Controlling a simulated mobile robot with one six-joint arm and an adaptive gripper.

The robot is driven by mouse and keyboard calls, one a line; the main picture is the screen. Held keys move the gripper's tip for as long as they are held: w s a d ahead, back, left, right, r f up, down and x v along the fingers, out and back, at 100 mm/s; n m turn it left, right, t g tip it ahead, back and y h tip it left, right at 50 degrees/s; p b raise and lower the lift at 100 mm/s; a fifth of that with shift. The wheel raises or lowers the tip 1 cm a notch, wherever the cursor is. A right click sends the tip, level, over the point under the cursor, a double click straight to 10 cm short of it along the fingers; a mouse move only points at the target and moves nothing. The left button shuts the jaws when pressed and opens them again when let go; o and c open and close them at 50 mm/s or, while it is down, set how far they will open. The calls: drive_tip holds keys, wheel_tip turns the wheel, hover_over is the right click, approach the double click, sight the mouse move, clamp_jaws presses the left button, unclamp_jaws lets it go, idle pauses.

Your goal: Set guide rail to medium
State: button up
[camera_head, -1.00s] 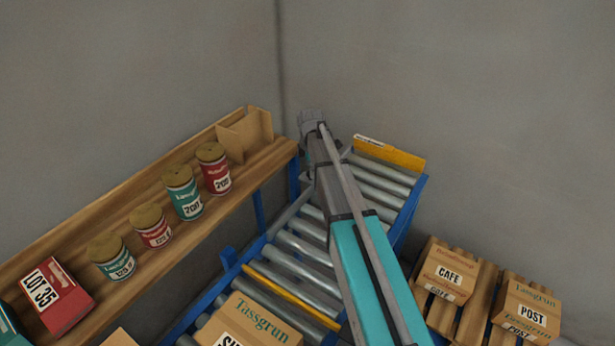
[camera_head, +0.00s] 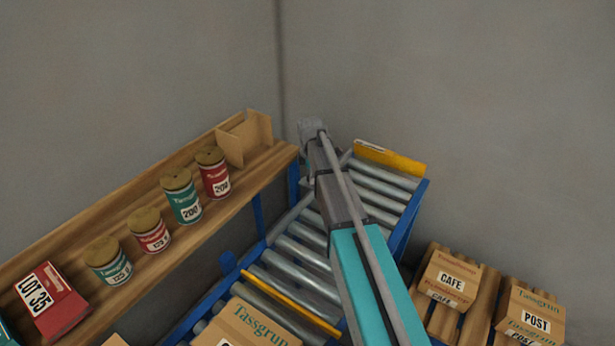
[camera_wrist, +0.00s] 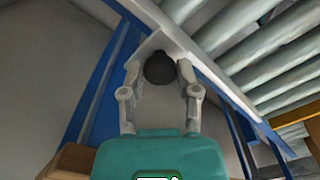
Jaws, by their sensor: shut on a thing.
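My gripper (camera_wrist: 161,82) is in the wrist view with its two fingers on either side of a round black knob (camera_wrist: 160,67), shut on it. The knob sits at the blue side frame of the roller conveyor, next to a pale grey guide rail (camera_wrist: 215,75) that runs diagonally along the rollers. In the head view the guide rail (camera_head: 290,216) shows as a grey bar along the conveyor's left side. There my arm hides the knob and my fingertips. I cannot read any marking for the rail's settings.
Conveyor rollers (camera_head: 303,255) lie beneath and beside my arm, with a yellow stop (camera_head: 390,158) at the far end. A carton (camera_head: 250,326) lies on the near rollers. A wooden shelf (camera_head: 205,229) with several cans stands left. Cartons on pallets (camera_head: 452,278) stand right.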

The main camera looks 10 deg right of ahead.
clamp_jaws()
drive_tip(key=s+d, duration=0.4)
drive_tip(key=shift+s+d, duration=0.15)
drive_tip(key=shift+s, duration=0.05)
drive_tip(key=o, duration=0.9)
unclamp_jaws()
